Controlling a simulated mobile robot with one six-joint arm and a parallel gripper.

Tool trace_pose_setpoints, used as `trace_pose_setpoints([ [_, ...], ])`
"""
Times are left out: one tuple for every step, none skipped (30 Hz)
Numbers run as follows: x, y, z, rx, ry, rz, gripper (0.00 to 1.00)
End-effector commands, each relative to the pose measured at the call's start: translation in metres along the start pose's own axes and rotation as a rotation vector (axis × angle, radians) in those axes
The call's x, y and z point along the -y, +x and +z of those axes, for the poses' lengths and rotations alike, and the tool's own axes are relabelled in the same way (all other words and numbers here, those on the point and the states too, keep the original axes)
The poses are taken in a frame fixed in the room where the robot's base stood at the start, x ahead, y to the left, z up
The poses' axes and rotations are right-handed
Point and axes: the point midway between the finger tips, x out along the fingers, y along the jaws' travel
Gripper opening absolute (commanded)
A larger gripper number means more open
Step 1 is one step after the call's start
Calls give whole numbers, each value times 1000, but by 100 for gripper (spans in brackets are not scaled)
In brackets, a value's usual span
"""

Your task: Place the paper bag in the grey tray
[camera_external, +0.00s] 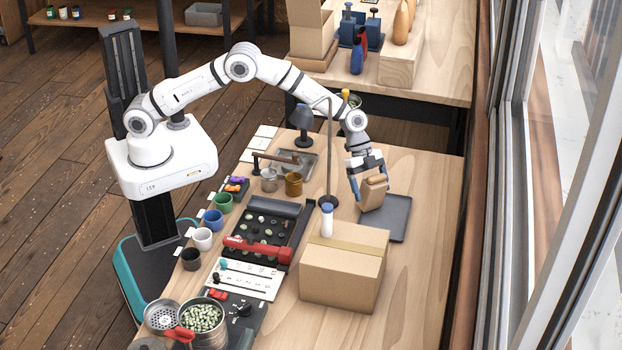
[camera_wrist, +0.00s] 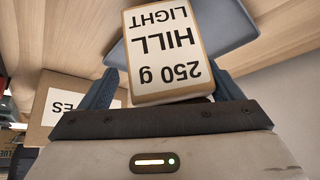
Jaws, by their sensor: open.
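The paper bag (camera_external: 372,196) is brown and slightly tilted in the external view. Its labelled face (camera_wrist: 163,55) reads "250 g HILL LIGHT" upside down in the wrist view. The grey tray (camera_external: 399,222) lies flat on the bench. The bag's lower end overlaps the tray's left part; whether it touches the floor or rim is not clear. The tray (camera_wrist: 235,40) shows behind the bag in the wrist view. My gripper (camera_external: 366,184) is open around the bag's upper part, with a finger on each side and small gaps visible in the wrist view.
A cardboard box (camera_external: 342,275) with a white bottle (camera_external: 327,220) stands close in front of the tray. A thin lamp stand (camera_external: 330,150) rises left of my gripper. Cups and a black sorting board (camera_external: 268,228) fill the bench's left side. The bench right of the tray is clear.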

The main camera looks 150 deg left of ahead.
Motion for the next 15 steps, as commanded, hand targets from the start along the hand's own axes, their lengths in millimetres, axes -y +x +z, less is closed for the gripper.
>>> trace_pose_setpoints([
  [0, -3, -2, 0, 0, 0, 85],
  [0, -5, -3, 0, 0, 0, 85],
  [0, -7, -5, 0, 0, 0, 85],
  [0, -9, -6, 0, 0, 0, 85],
  [0, -11, -7, 0, 0, 0, 85],
  [0, -14, -9, 0, -1, 0, 85],
  [0, -16, -11, 0, -1, 0, 85],
  [1, -21, -8, -3, -1, -3, 85],
  [1, -30, -6, -3, 0, -3, 85],
  [1, -38, -6, -3, 0, -4, 85],
  [1, -45, -6, -3, 0, -4, 85],
  [1, -55, -6, -3, 0, -4, 85],
  [1, -62, -6, -4, 0, -3, 85],
  [1, -69, -6, -3, 0, -3, 85],
  [1, -78, -6, -3, 0, -4, 85],
])
